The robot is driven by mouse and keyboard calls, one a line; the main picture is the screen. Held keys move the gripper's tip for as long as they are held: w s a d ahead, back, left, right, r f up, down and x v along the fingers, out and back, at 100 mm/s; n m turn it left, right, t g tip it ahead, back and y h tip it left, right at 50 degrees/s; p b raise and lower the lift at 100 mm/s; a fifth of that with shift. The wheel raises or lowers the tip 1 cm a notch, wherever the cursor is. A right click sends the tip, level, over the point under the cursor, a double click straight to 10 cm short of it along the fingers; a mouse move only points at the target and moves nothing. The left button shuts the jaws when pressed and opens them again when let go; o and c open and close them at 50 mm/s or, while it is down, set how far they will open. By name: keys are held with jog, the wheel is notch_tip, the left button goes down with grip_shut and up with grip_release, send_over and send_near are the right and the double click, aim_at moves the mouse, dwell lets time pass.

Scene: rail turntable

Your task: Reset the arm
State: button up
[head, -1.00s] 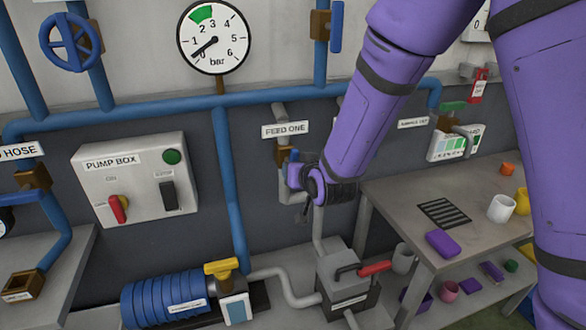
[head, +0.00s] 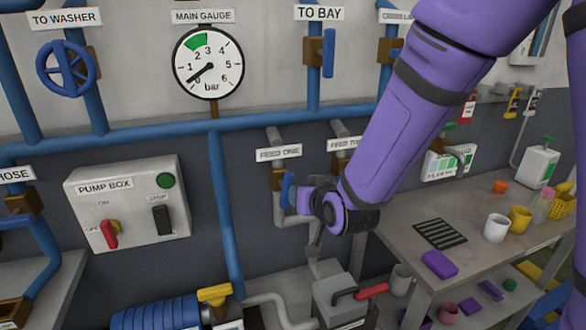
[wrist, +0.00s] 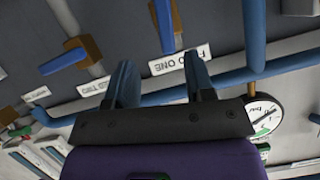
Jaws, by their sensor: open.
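My arm reaches in from the upper right of the head view, bent at the joint near the FEED ONE valve. My gripper (wrist: 161,80) is open and empty in the wrist view, its two blue-grey fingers apart. In the head view its fingers are small and partly hidden by my arm. The FEED ONE valve's blue handle (head: 287,189) is close to the left of my wrist, and I cannot tell whether they touch. In the wrist view that handle (wrist: 164,27) lies beyond the gap between the fingers, with clear space visible.
The pump box (head: 130,205), main gauge (head: 208,64) and blue pipes cover the wall. A grey unit with a red-handled lever (head: 372,290) stands below my wrist. The workbench (head: 395,236) on the right holds cups, a purple block and a black striped mat.

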jog(key=s+d+r+g+h, duration=0.1)
jog(key=s+d+r+g, duration=0.1)
jog(key=s+d+r, duration=0.35)
jog(key=s+d+r+g+h, duration=0.1)
jog(key=s+d+r+g, duration=0.1)
jog(key=d+r, duration=0.6)
jog(key=s+d+r+m+g+h, duration=0.1)
jog(key=s+d, duration=0.4)
jog(key=s, duration=0.4)
jog(key=s+d+r+g+h, duration=0.1)
jog(key=s+d+r+g, duration=0.1)
jog(key=s+d, duration=0.4)
jog(key=s, duration=0.3)
jog(key=shift+r+m+h, duration=0.2)
jog(key=shift+m+h, duration=0.1)
jog(key=shift+m, duration=0.1)
